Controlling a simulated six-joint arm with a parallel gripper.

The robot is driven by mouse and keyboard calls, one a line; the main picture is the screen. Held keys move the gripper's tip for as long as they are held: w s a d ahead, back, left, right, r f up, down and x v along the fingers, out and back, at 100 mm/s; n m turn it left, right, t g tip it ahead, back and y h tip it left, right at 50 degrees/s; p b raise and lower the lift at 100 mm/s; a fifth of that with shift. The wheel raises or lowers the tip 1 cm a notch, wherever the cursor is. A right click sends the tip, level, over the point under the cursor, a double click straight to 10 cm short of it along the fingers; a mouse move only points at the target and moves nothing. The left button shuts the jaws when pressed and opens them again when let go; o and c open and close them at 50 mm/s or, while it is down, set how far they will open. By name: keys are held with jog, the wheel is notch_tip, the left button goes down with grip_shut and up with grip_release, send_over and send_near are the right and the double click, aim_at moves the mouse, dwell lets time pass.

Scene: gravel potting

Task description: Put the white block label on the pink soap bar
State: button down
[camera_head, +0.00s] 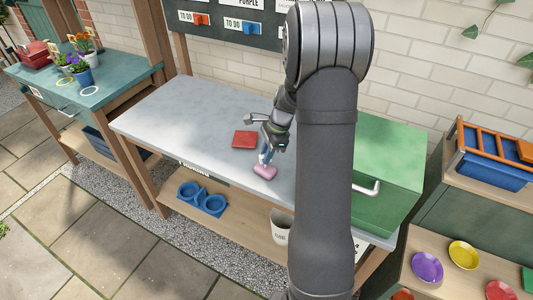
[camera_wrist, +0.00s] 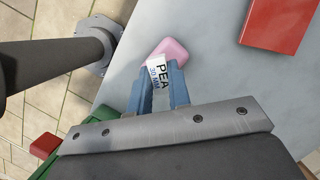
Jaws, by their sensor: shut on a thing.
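My gripper (camera_head: 266,152) is over the grey table, pointing down at the pink soap bar (camera_head: 264,172). The label's far end overlaps the near part of the pink soap bar (camera_wrist: 174,47) in the wrist view. I cannot tell whether the label touches the bar or is just above it. The soap bar lies near the table's front edge.
A flat red block (camera_head: 244,139) lies on the grey table (camera_head: 180,110) behind the soap bar; it also shows in the wrist view (camera_wrist: 279,20). A green box (camera_head: 380,155) with a handle stands at the right. The table's left part is clear.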

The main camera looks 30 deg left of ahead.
aim_at(262, 156)
jog(key=c, duration=1.3)
grip_release()
jog(key=shift+c, duration=0.2)
jog(key=v, duration=1.2)
jog(key=x, duration=1.1)
jog(key=shift+s+f, duration=0.1)
jog(key=shift+f, duration=0.15)
jog(key=shift+a+r, duration=0.1)
jog(key=shift+r, duration=1.65)
jog(key=shift+f, duration=0.1)
